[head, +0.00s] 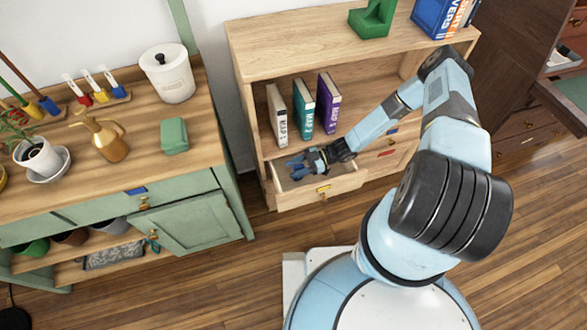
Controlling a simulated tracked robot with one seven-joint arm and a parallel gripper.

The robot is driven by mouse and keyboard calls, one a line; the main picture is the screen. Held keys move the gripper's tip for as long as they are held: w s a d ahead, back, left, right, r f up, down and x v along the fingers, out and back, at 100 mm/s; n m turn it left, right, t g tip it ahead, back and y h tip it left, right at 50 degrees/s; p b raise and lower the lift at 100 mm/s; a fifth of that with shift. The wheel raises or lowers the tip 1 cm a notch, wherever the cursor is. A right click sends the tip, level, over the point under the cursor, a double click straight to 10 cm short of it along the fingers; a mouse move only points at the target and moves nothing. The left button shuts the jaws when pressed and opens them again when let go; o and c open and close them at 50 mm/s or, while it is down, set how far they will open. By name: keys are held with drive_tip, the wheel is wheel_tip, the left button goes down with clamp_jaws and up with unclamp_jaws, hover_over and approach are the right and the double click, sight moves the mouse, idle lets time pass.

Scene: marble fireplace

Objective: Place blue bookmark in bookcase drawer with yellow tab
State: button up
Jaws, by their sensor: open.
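The wooden bookcase (300,42) stands in the middle, and its lower left drawer (345,182) is pulled open. A yellow tab (323,189) is on that drawer's front. My gripper (296,166) is open and reaches in from the right, over or inside the open drawer near its left end. Small blue parts show at the gripper tips. I cannot tell whether any of them is the blue bookmark or only my fingers. The gripper and wrist hide part of the drawer's inside.
A cream book (277,114), a teal book (302,106) and a purple book (328,102) stand on the shelf just above the drawer. Other drawers with red (387,154) and blue (392,131) tabs are shut. A green cabinet (190,222) stands left. Wood floor lies in front.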

drive_tip(key=v, duration=0.7)
drive_tip(key=shift+d, duration=0.2)
drive_tip(key=shift+w, duration=0.1)
idle(0.8)
